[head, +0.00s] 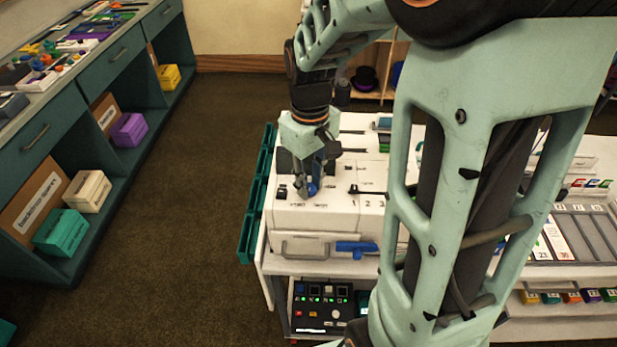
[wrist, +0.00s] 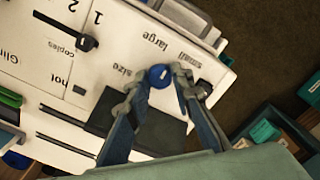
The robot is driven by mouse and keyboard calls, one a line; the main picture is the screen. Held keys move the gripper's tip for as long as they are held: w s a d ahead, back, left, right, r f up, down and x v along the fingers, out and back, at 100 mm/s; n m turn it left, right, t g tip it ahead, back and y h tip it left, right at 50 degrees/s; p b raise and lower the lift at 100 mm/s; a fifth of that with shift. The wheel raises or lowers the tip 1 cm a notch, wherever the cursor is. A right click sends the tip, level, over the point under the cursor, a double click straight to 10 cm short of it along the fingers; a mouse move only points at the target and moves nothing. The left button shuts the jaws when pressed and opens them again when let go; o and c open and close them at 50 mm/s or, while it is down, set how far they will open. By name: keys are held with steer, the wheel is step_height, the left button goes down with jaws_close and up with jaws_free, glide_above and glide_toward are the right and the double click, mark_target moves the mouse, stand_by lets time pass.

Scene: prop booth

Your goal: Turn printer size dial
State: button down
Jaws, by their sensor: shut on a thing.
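The printer (head: 310,215) is a white box with a printed top at the middle of the head view. Its size dial is a small round blue knob (wrist: 160,76) beside the words "size", "large" and "small" in the wrist view. The knob also shows in the head view (head: 313,190), partly behind a finger. My gripper (wrist: 157,84) points down at the printer top, with one finger on each side of the blue knob, shut on it. In the head view my gripper (head: 306,184) covers part of the top. The dial's pointer setting cannot be read.
A black slider (wrist: 75,36) labelled "copies" lies near the numbers 1 and 2. A dark square panel (wrist: 135,122) lies beside the knob. Open floor (head: 190,200) lies left of the printer table.

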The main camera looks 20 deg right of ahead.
mark_target(310, 186)
steer(key=shift+m, duration=0.4)
steer(key=m, duration=0.3)
steer(key=shift+b, duration=0.4)
steer(key=shift+m, duration=2.5)
steer(key=c, duration=1.7)
jaws_free()
step_height(310, 186, up, 12)
steer(key=shift+r, duration=0.1)
steer(key=shift+d, duration=0.1)
